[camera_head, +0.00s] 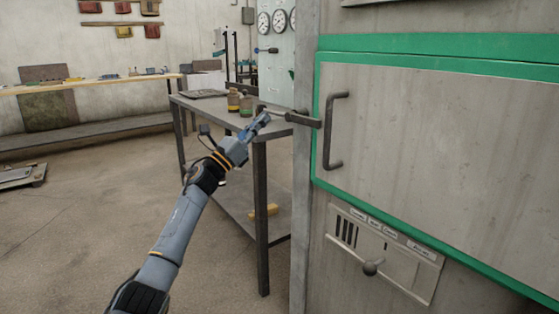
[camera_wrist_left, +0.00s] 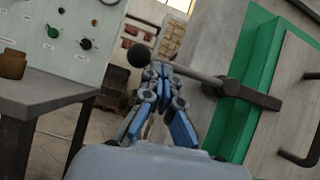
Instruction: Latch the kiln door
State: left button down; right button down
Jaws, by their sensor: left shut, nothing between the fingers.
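The kiln door (camera_head: 440,135) is a grey panel in a green frame on the right, with a dark bar handle (camera_head: 330,130). It appears closed against the frame. A latch lever (camera_head: 303,119) sticks out left from the door's edge, roughly level. In the left wrist view, the lever's thin rod (camera_wrist_left: 195,76) ends in a dark ball knob (camera_wrist_left: 138,54). My left gripper (camera_head: 264,118) is shut and empty, with its fingertips close to the knob end. In the left wrist view its fingertips (camera_wrist_left: 160,70) overlap the rod beside the knob; I cannot tell whether they touch.
A metal table (camera_head: 215,112) with jars (camera_head: 240,103) stands behind my left gripper. A panel with gauges (camera_head: 278,22) is at the back. A lower control plate with a knob (camera_head: 373,267) sits below the door.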

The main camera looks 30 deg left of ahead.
pick_arm(q)
jog(key=w+f+b+v, duration=0.1)
jog(key=f+b+v, duration=0.1)
jog(key=v, duration=1)
jog(key=shift+f, duration=0.4)
jog(key=shift+d, duration=0.1)
